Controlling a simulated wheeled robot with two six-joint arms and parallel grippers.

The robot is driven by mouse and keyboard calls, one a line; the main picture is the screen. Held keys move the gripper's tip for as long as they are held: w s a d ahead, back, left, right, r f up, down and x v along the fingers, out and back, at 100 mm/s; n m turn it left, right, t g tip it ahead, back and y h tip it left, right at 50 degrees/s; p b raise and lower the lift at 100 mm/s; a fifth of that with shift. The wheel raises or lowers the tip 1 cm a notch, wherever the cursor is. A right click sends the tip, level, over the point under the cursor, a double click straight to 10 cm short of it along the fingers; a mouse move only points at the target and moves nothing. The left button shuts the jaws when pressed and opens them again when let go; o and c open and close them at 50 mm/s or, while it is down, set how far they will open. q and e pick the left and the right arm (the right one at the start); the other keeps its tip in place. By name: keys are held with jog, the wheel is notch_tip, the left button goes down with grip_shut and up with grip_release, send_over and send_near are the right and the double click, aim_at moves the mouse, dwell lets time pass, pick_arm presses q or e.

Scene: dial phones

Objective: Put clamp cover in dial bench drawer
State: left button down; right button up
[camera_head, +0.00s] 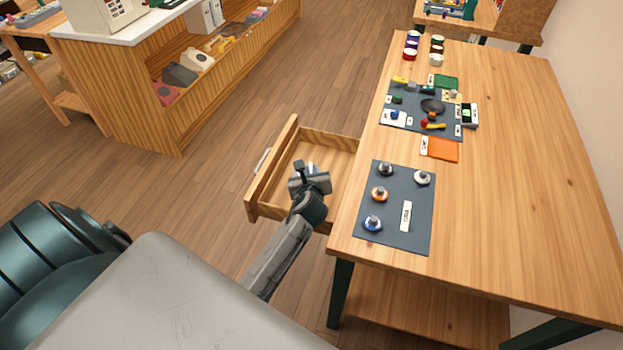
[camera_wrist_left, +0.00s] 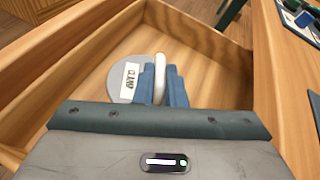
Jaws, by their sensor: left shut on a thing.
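The dial bench drawer (camera_head: 267,180) is pulled out from the left side of the wooden bench (camera_head: 500,200). My left gripper (camera_head: 310,177) is over the drawer's inside. In the left wrist view, my left gripper (camera_wrist_left: 161,78) has its blue fingers shut on a white upright part of the clamp cover (camera_wrist_left: 120,90), a grey round piece with a white label. The drawer's walls (camera_wrist_left: 205,32) surround it in that view. The fingers hide part of the cover, and I cannot tell whether it touches the drawer floor. My right gripper is not in view.
A dark mat (camera_head: 418,228) with several round knobbed pieces lies on the bench beside the drawer. A second mat (camera_head: 398,120) with small parts, an orange tray (camera_head: 443,149) and several cups (camera_head: 410,47) stand farther back. A wooden shelf unit (camera_head: 140,100) stands left, with clear floor between.

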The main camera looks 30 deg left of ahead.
pick_arm(q)
jog(key=shift+f, duration=1.4)
jog(key=shift+f, duration=0.35)
jog(key=shift+f, duration=0.25)
jog(key=c, duration=1.5)
grip_release()
